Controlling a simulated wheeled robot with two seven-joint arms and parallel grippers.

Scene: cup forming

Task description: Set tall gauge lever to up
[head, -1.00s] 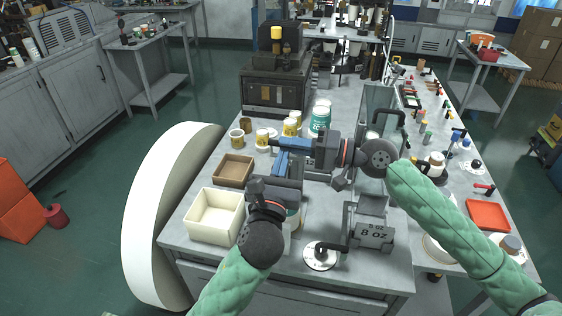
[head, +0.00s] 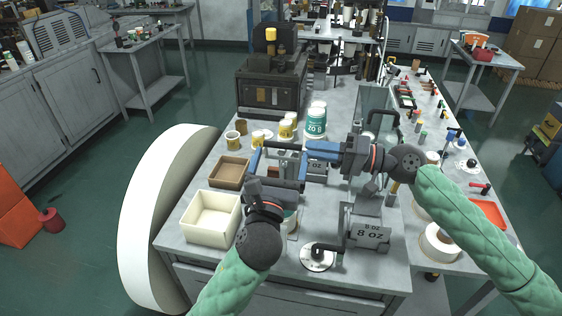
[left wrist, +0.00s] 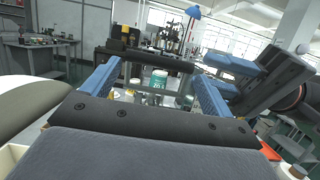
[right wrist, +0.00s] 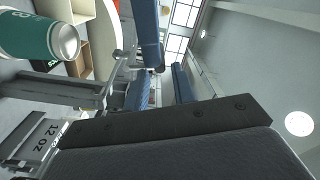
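The gauge marked 12 OZ (head: 322,164) stands mid-table, mostly hidden behind my grippers. Its label also shows in the right wrist view (right wrist: 40,138), beside a grey metal bar. I cannot tell its lever's position. My left gripper (head: 279,158) is open, its blue fingers wide apart, in front of and left of that gauge. My right gripper (head: 318,146) points left above the gauge. Its fingers in the right wrist view (right wrist: 160,80) stand a small gap apart, with nothing clearly held. A shorter gauge marked 8 OZ (head: 370,236) stands nearer the front.
A cream bin (head: 211,217) and a brown tray (head: 229,172) line the left side. A green-and-white tub (head: 316,122) and yellow-labelled cups (head: 287,129) stand behind. A white roll (head: 440,242) and a red tray (head: 489,214) are at right. The grippers are close together.

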